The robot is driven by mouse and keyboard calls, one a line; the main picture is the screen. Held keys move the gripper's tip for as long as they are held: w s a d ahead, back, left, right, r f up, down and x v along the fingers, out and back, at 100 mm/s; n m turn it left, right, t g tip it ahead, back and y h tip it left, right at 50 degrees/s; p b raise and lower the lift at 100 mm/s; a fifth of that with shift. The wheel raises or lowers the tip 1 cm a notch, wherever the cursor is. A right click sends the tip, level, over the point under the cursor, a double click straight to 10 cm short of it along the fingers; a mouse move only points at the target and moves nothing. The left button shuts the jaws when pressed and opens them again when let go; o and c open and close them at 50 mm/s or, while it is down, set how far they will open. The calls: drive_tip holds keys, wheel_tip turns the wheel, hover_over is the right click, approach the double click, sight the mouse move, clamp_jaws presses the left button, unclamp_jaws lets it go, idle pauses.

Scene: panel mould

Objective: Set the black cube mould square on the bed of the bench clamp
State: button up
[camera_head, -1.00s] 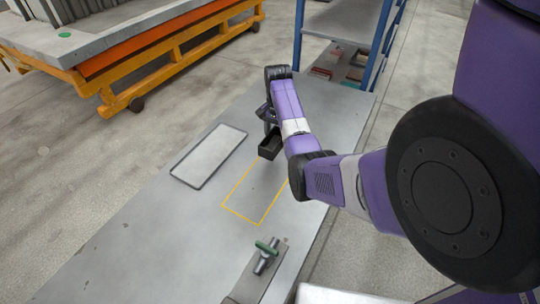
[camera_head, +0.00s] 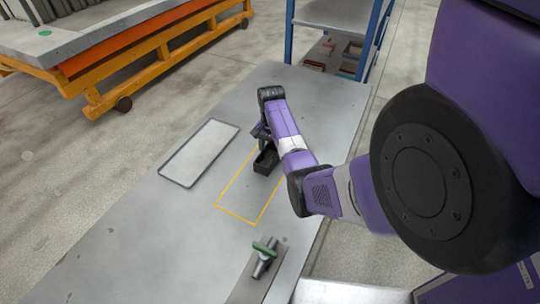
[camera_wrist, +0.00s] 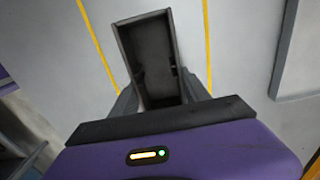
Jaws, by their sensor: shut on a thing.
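The black cube mould (camera_head: 265,162) is a dark open-topped box, seen on the bench top's far half. In the wrist view the mould (camera_wrist: 148,52) shows its hollow inside and sits a little turned in the picture. My gripper (camera_wrist: 160,95) is shut on its near end, one finger at each side. In the head view my gripper (camera_head: 262,143) is partly hidden by my arm. I cannot tell the mould's height above the bench. The bench clamp (camera_head: 264,260), with a green handle, is at the bench's near end, apart from the mould. Its bed (camera_head: 250,288) is partly cut off.
A yellow outline (camera_head: 232,213) is marked on the grey bench (camera_head: 120,235), around the mould's area. A flat pale dark-rimmed panel (camera_head: 200,152) lies left of it. A blue-framed shelf (camera_head: 335,45) and an orange trolley (camera_head: 150,65) stand beyond. The bench between outline and clamp is clear.

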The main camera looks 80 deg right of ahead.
drive_tip(key=o, duration=1.5)
drive_tip(key=shift+o, duration=0.2)
